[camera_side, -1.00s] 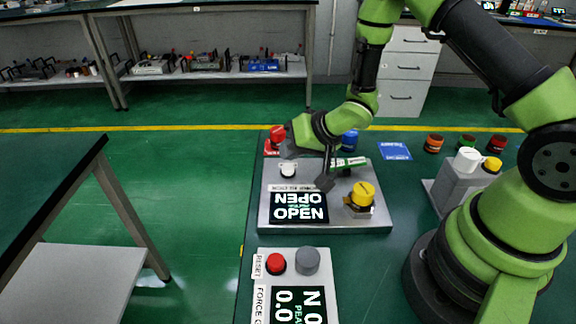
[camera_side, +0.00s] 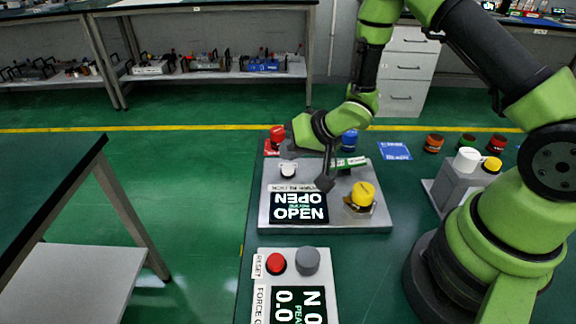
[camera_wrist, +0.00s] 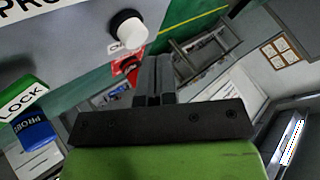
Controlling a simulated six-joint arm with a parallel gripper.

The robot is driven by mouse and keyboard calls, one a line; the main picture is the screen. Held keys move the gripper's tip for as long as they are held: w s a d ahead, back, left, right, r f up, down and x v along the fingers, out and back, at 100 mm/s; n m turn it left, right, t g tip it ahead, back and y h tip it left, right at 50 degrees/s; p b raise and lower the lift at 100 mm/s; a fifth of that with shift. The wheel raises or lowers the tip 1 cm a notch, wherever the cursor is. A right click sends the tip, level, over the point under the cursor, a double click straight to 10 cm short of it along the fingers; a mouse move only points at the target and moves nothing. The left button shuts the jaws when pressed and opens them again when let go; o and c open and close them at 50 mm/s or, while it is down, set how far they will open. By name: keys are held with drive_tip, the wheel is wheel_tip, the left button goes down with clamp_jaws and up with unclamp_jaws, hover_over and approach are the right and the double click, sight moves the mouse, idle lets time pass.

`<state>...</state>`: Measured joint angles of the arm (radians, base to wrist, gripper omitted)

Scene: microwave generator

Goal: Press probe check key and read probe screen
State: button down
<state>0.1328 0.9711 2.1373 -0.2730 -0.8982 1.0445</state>
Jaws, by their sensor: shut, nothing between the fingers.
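In the side view a grey probe block (camera_side: 379,216) carries a white key (camera_side: 288,171) at its back left. My gripper (camera_side: 289,152) is shut and empty, and appears right above or behind the white key. Whether it touches the key I cannot tell. In the wrist view my gripper's fingers (camera_wrist: 153,65) are together, and the white key (camera_wrist: 128,28) stands just to their upper left, on its dark collar, beside a partly hidden label.
A yellow knob (camera_side: 363,194) sits at the block's right. A green and white lock piece (camera_side: 350,162) and a blue part (camera_side: 349,140) are behind it. A red part (camera_side: 277,135) stands at the back left. A second panel with a red button (camera_side: 276,263) lies in front.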

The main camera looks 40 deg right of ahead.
sight(290, 165)
drive_tip(key=shift+f, duration=0.4)
drive_tip(key=shift+f, duration=0.55)
idle(0.6)
drive_tip(key=shift+r, duration=0.95)
drive_tip(key=shift+r, duration=2.55)
